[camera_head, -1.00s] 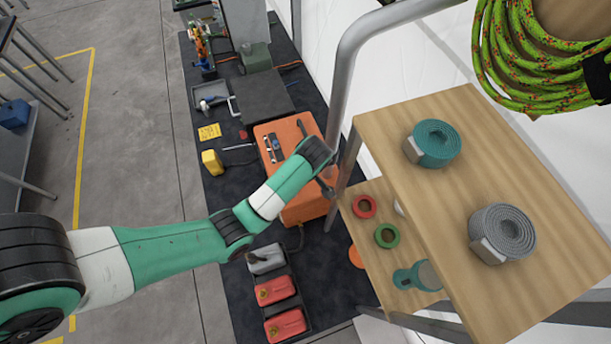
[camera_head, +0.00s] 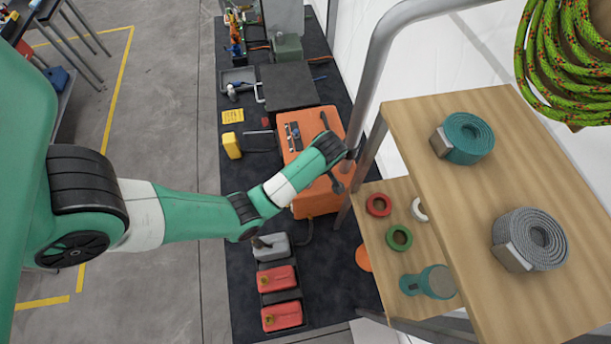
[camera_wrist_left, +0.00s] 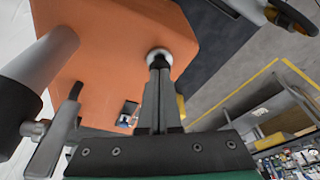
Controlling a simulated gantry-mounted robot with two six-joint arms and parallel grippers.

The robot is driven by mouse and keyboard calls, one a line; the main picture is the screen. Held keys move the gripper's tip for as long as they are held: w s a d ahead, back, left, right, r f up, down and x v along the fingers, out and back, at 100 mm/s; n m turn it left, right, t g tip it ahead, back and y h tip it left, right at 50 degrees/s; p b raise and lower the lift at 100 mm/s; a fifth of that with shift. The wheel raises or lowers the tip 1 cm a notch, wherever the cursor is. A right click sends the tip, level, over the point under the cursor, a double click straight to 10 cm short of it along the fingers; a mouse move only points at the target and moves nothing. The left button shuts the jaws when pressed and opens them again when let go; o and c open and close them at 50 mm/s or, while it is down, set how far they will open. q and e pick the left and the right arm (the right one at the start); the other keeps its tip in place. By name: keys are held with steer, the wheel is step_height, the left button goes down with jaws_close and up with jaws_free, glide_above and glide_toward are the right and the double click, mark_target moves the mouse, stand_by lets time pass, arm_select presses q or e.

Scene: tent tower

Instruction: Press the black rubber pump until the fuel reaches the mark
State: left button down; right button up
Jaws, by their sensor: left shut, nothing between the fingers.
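The orange machine (camera_head: 315,200) stands on the dark mat in the head view. A small panel (camera_head: 293,136) is on its top. My left gripper (camera_head: 337,186) is at its right side. In the left wrist view the orange casing (camera_wrist_left: 110,50) fills the upper left. My left gripper (camera_wrist_left: 158,62) is shut and empty, its tips against or just in front of a small round fitting (camera_wrist_left: 158,52) with a pale rim. The fingertips cover its middle, so I cannot tell if it is the black pump or is pressed down. No fuel level or mark is readable. My right gripper is out of view.
A wooden shelf unit (camera_head: 480,110) with rolled straps stands at the right. A grey metal post (camera_head: 368,95) rises close to my left wrist. A grey can (camera_head: 272,247) and red cans (camera_head: 278,279) stand in front of the machine. A grey pipe (camera_wrist_left: 45,65) is beside the gripper.

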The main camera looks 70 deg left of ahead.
arm_select(q)
step_height(320, 180, down, 2)
steer(key=shift+f+b, duration=0.1)
steer(key=shift+b, duration=0.9)
steer(key=shift+r, duration=0.25)
steer(key=shift+w+d+r+p, duration=0.15)
steer(key=shift+w+d+p, duration=0.05)
steer(key=shift+d+p, duration=0.2)
steer(key=shift+w+d+r+p, duration=0.2)
steer(key=shift+w+d, duration=0.05)
steer(key=shift+d, duration=0.2)
steer(key=shift+w+d+r+p, duration=0.15)
steer(key=shift+w+d+p, duration=0.1)
steer(key=shift+d, duration=0.2)
